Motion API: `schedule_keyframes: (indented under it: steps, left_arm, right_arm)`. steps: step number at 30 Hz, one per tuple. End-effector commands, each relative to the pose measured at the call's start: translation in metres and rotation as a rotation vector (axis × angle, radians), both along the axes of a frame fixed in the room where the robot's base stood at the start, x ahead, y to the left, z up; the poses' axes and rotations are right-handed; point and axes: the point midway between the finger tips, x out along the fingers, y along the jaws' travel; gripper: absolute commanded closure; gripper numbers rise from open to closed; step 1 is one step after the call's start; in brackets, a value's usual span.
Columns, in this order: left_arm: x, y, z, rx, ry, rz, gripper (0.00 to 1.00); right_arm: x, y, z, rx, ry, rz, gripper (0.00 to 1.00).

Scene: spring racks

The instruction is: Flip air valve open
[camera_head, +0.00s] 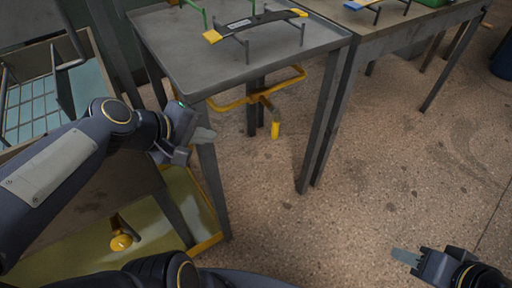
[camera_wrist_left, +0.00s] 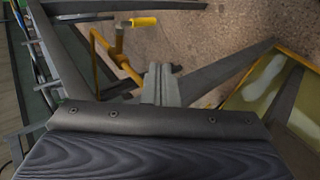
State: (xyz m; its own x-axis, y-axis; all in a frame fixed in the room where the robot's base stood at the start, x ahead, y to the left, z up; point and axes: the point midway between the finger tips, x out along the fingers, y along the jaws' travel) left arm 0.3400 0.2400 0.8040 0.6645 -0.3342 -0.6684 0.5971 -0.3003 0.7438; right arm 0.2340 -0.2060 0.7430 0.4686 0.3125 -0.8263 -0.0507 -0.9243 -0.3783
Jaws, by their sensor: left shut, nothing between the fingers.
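The air valve's yellow handle (camera_head: 275,130) hangs down from a yellow pipe (camera_head: 232,104) under the grey metal table. In the left wrist view the handle (camera_wrist_left: 143,21) shows beyond the fingers, near the top, with the yellow pipe (camera_wrist_left: 103,42) beside it. My left gripper (camera_head: 205,135) is shut and empty beside the table's near leg, left of the handle and apart from it. Its closed fingers also show in the left wrist view (camera_wrist_left: 160,72). My right gripper (camera_head: 404,257) is low at the lower right, far from the valve, its fingers appearing together.
The grey table (camera_head: 200,65) carries a rack with a dark curved bar (camera_head: 255,22) with yellow ends. Its near leg (camera_head: 213,185) stands close to my left gripper. A wooden crate (camera_head: 90,50) is at left. A yellow-edged platform (camera_head: 200,195) lies below.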

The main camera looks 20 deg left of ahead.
Motion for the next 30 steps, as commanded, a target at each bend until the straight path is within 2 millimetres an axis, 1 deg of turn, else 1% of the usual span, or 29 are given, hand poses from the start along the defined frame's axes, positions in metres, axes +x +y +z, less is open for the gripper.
schedule_keyframes:
  steps: [9, 14, 17, 24, 30]
  left_arm:
    - [0.0, 0.0, 0.0, -0.001, 0.0, 0.001, 1.0]
    - [0.008, -0.004, -0.01, 0.0, 0.003, -0.001, 1.0]
    - [0.018, -0.009, -0.023, -0.001, 0.005, -0.002, 1.0]
    - [0.053, -0.027, -0.059, -0.001, 0.006, -0.004, 1.0]
    - [0.082, -0.042, -0.087, -0.002, 0.006, -0.004, 1.0]
  right_arm:
    - [0.0, 0.0, 0.0, 0.0, 0.0, 0.0, 0.64]
    - [0.0, 0.0, -0.005, 0.0, 0.0, 0.0, 0.64]
    - [0.0, 0.0, -0.013, 0.0, 0.0, 0.0, 0.64]
    - [0.0, 0.0, -0.031, 0.0, 0.0, 0.0, 0.64]
    - [0.0, 0.0, -0.041, 0.0, 0.0, 0.0, 0.64]
